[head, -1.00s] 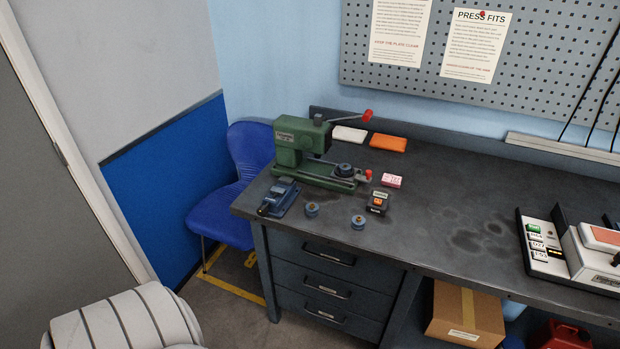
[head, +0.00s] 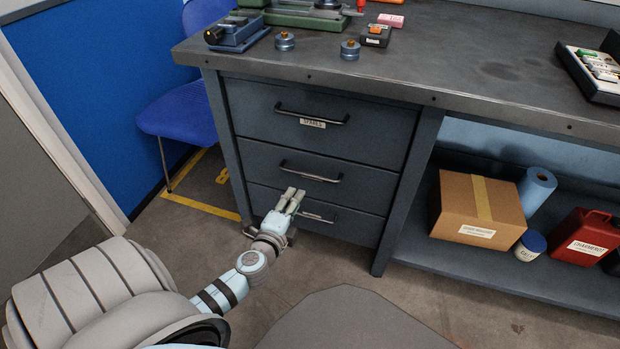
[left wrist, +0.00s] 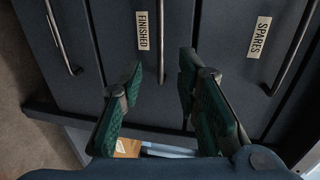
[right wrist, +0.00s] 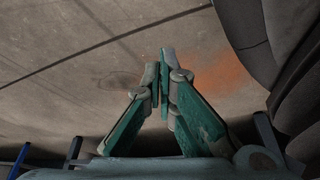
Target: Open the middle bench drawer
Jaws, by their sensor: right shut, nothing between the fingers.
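The middle bench drawer (head: 355,185) is closed, between the top drawer labelled SPARES and the bottom drawer. Its bar handle (head: 310,173) shows just above my left gripper (head: 290,200). In the left wrist view, a FINISHED label (left wrist: 143,30) marks this drawer and its handle (left wrist: 163,40) runs up the picture. My left gripper (left wrist: 162,72) is open, one fingertip on each side of the handle's line; I cannot tell whether the tips reach past the bar. My right gripper (right wrist: 164,68) is shut and empty over the floor, outside the head view.
The top drawer (head: 290,105) and bottom drawer (head: 345,222) are closed. A cardboard box (head: 470,225), blue roll (head: 536,188) and red can (head: 585,235) stand on the lower shelf at right. A blue chair (head: 180,115) is left of the bench.

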